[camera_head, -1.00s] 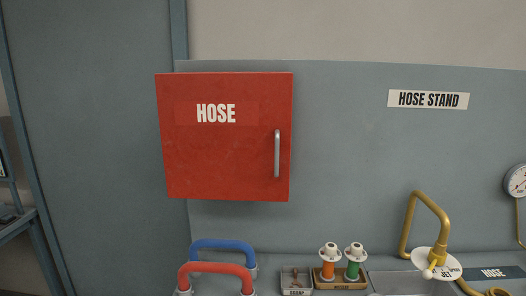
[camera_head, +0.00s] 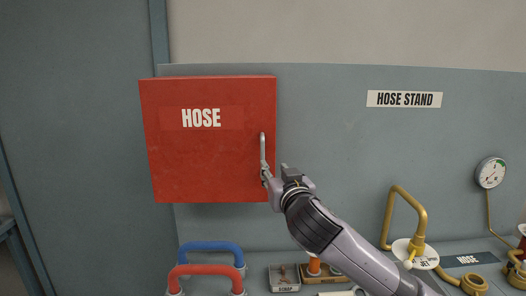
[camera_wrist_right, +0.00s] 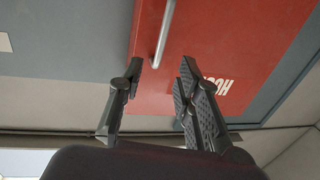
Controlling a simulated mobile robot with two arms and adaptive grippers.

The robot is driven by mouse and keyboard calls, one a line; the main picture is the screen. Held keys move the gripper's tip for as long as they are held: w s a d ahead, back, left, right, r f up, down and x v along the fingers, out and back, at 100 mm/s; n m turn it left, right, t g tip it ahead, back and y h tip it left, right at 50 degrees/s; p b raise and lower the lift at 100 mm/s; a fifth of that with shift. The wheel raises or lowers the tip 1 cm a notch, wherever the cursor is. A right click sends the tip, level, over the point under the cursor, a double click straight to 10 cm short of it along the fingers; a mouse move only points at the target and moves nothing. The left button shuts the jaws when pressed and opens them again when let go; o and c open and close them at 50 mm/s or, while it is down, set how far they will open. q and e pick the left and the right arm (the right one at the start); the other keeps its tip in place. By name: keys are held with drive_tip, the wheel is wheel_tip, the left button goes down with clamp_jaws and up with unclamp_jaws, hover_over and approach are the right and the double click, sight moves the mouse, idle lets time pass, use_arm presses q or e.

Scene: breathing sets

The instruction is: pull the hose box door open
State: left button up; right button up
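The red hose box door (camera_head: 205,160), lettered HOSE, is shut flat on the wall box. Its vertical grey bar handle (camera_head: 263,148) is near the door's right edge. My right gripper (camera_head: 266,174) is at the handle's lower end and hides it in the head view. In the right wrist view, my right gripper (camera_wrist_right: 160,64) is open. The handle (camera_wrist_right: 164,34) extends away from the gap between its fingertips, with its near end about level with them. I cannot tell whether a finger touches it. My left gripper is not in view.
Below the box are a blue handle (camera_head: 212,246), a red handle (camera_head: 205,270) and a strap tray (camera_head: 284,279). A brass pipe stand (camera_head: 415,215) and a gauge (camera_head: 491,172) are at the right. The wall left of the box is clear.

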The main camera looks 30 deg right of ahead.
sight(263, 155)
drive_tip(key=p+x, duration=0.4)
drive_tip(key=x, duration=0.7)
drive_tip(key=shift+w+r, duration=0.1)
drive_tip(key=shift+w, duration=0.2)
drive_tip(key=shift+w+d+p, duration=0.15)
drive_tip(key=shift+w+p, duration=0.3)
drive_tip(key=shift+w, duration=0.1)
drive_tip(key=shift+c, duration=0.2)
clamp_jaws()
